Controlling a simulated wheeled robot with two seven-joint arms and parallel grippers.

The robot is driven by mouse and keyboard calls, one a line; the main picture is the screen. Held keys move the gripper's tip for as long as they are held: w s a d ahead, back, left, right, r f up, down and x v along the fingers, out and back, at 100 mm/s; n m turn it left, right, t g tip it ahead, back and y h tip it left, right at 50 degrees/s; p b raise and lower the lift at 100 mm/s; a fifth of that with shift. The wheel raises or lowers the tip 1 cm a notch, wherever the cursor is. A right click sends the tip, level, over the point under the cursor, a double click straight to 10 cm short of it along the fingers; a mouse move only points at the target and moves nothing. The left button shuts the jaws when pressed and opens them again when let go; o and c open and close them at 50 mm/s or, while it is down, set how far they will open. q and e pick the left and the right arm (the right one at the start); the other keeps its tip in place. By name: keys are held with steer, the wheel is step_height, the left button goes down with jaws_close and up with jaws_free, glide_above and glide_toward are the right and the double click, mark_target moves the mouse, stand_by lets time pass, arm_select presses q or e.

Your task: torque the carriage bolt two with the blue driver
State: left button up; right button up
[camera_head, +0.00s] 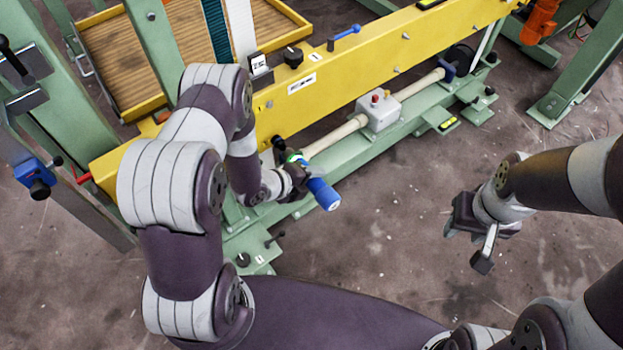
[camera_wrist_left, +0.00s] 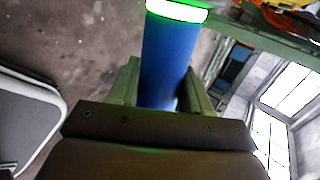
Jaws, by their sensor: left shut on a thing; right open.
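The blue driver (camera_head: 323,195) is a thick blue cylinder with a pale end, held in my left gripper (camera_head: 300,172) in front of the yellow beam (camera_head: 350,72). In the left wrist view the driver (camera_wrist_left: 166,62) stands between the two fingers (camera_wrist_left: 162,90), with a glowing green ring (camera_wrist_left: 178,11) at its far end. Several small bolt heads show on the beam face, one of them a grey bolt (camera_head: 406,36). I cannot tell which is carriage bolt two, or whether the driver touches a bolt. My right gripper (camera_head: 466,247) is open and empty over the floor.
Below the beam, a pale tube (camera_head: 336,135) and a white box (camera_head: 378,113) with a red button sit on the green frame. A wooden tray (camera_head: 120,55) lies behind the beam. A small blue tool (camera_head: 347,31) rests on top.

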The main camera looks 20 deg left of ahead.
mark_target(316, 191)
arm_select(q)
steer(key=shift+w+a+r, duration=0.15)
steer(key=shift+w+a, duration=0.3)
steer(key=shift+w, duration=0.05)
stand_by(1.5)
stand_by(0.3)
steer(key=shift+s+d, duration=0.85)
steer(key=shift+d, duration=0.2)
steer(key=shift+s+d, duration=0.8)
steer(key=shift+d, duration=0.2)
